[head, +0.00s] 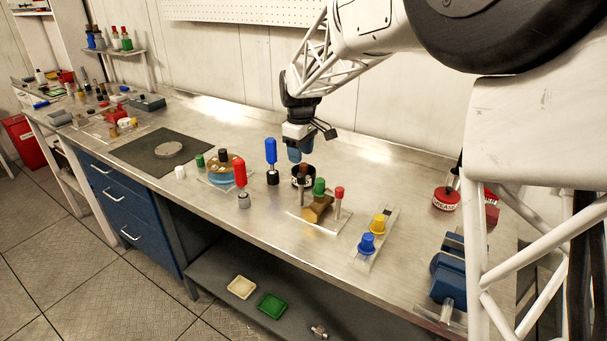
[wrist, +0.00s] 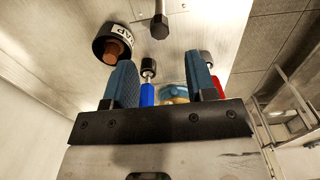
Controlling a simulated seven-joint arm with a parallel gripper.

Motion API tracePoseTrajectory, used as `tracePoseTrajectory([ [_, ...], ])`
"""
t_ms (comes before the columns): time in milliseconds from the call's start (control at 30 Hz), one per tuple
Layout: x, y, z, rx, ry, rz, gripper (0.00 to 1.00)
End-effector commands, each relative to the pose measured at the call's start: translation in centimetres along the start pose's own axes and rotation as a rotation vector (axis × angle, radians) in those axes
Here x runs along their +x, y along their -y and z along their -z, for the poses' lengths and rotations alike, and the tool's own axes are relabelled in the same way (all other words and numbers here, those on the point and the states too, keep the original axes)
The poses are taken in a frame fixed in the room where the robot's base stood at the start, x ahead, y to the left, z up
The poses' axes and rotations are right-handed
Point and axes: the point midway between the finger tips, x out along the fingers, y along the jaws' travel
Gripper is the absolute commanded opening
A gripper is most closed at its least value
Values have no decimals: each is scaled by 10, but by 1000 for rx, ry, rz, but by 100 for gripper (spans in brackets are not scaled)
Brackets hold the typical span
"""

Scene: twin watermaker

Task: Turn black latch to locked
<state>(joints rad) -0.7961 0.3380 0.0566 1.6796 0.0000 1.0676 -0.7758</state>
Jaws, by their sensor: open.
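No part is clearly recognisable as the black latch. A small black knob (head: 222,157) stands on a round brass-topped fixture with a blue base (head: 218,178), left of my gripper; whether it is the latch I cannot tell. In the wrist view the fixture (wrist: 174,92) shows partly between the fingers, its knob not clear.
A blue-handled tool (head: 271,152) and a red-handled tool (head: 239,173) stand upright left of my gripper. A brass valve block with a green cap (head: 319,188) sits in front. Yellow (head: 379,222) and blue (head: 367,243) knobs stand right. The rear bench strip is clear.

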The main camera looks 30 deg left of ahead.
Motion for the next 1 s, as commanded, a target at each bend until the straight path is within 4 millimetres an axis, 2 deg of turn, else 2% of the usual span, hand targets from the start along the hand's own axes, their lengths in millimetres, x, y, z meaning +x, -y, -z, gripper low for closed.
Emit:
tracePoseTrajectory([
  [467,5,0,0,1,0,0,51],
  [667,21,0,-1,1,1,1,51],
  [1000,61,0,-1,1,1,1,51],
])
